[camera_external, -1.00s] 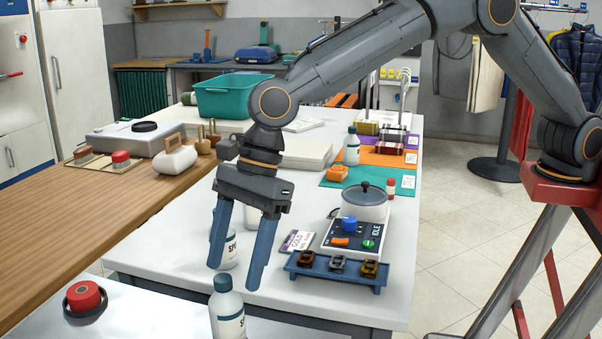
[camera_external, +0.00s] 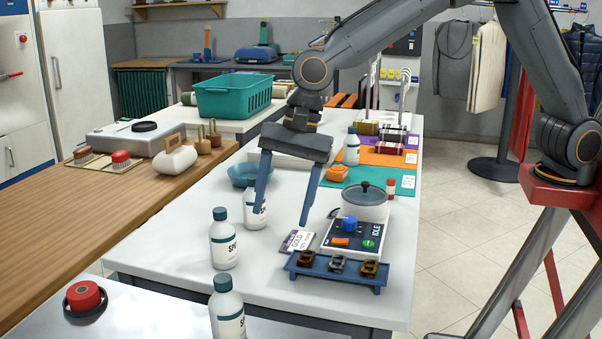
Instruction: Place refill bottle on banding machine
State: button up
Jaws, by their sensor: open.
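Several white bottles with blue-grey caps and partly readable labels are in view; which is the refill bottle I cannot tell. One stands upright at the table's left edge (camera_external: 223,250), one at the front (camera_external: 228,318), one behind my left finger (camera_external: 249,217), and one farther back (camera_external: 352,152). My gripper (camera_external: 281,218) is open and empty above the white table, fingers pointing down. Its left finger partly covers the third bottle; I cannot tell if they touch. A control box marked IDLE (camera_external: 356,236), with a lidded grey pot (camera_external: 364,205) behind its buttons, may be the banding machine.
A blue rack (camera_external: 336,272) with small clips stands before the control box, with a card (camera_external: 297,240) beside it. A blue dish (camera_external: 243,174) sits behind the gripper. A teal basket (camera_external: 234,98) is at the back. A wooden counter (camera_external: 120,205) runs along the left.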

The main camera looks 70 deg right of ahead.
jog(key=s+d+f+n+h, duration=0.15)
jog(key=s+d+n, duration=0.3)
jog(key=d, duration=0.55)
jog(key=s+d+f+n, duration=0.2)
jog(key=s+d+n, duration=0.3)
jog(key=d, duration=0.5)
jog(key=s+d+f+n, duration=0.2)
jog(key=s+d+n, duration=0.2)
jog(key=s, duration=0.5)
jog(key=s+d+f+n+g+h, duration=0.1)
jog(key=s+d+n, duration=0.2)
jog(key=s+d, duration=0.5)
jog(key=shift+s+d+f+n, duration=0.25)
jog(key=shift+s+f+n, duration=0.1)
jog(key=shift+s, duration=0.7)
